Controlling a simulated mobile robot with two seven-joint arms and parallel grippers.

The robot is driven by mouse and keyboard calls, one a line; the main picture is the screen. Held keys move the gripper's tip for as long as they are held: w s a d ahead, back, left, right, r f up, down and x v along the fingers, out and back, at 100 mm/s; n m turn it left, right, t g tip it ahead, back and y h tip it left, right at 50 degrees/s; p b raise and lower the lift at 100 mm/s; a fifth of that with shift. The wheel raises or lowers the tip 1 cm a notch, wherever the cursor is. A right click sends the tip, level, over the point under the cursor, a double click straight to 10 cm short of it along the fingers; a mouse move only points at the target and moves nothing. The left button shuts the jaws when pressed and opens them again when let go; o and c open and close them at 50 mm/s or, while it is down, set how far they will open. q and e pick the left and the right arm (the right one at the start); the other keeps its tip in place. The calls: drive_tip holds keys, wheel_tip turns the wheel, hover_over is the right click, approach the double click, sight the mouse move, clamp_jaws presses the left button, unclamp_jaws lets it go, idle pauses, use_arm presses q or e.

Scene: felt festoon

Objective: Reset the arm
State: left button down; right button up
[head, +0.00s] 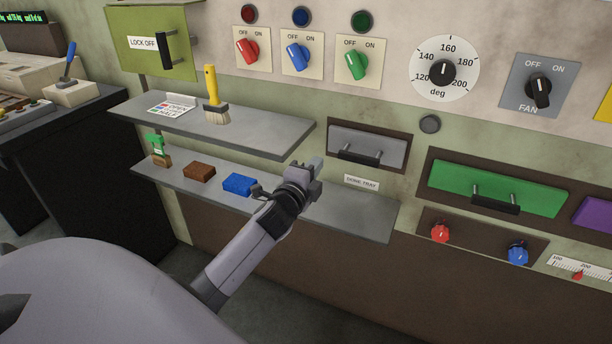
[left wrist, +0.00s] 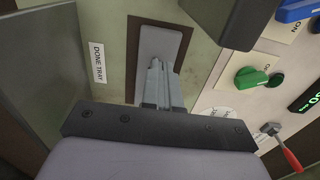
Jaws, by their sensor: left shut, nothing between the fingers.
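My left arm reaches in from the lower left in the head view. Its gripper (head: 314,172) is shut and empty, over the lower shelf and just left of the done-tray drawer. In the left wrist view the closed fingers (left wrist: 158,82) overlap the grey drawer front (left wrist: 165,45). I cannot tell whether they touch it. The grey drawer (head: 366,149) with its black handle looks shut, and the "DONE TRAY" label (head: 361,183) is below it. My right gripper is not in view.
The lower shelf (head: 350,217) holds a blue block (head: 239,184), a brown block (head: 199,172) and a green-topped stamp (head: 157,150). The upper shelf (head: 265,135) holds a yellow brush (head: 212,95). Right are a green drawer (head: 497,187), a red knob (head: 440,233) and a blue knob (head: 517,253).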

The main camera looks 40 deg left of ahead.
use_arm(q)
drive_tip(key=shift+v, duration=2.15)
drive_tip(key=s+d+f+n+g+h+p, duration=0.2)
drive_tip(key=s+d+f+n+p, duration=0.1)
drive_tip(key=s+d, duration=0.3)
drive_tip(key=s+d+f+n+g+h+p, duration=0.2)
drive_tip(key=s+d+f+n+p, duration=0.2)
drive_tip(key=s, duration=0.6)
drive_tip(key=s+d+f+n+g+h+p, duration=0.2)
drive_tip(key=s+d+f+n+g+p, duration=0.1)
drive_tip(key=s+d+n, duration=0.3)
drive_tip(key=shift+s+d+f+p, duration=0.45)
drive_tip(key=shift+s+d, duration=0.35)
drive_tip(key=shift+s, duration=0.25)
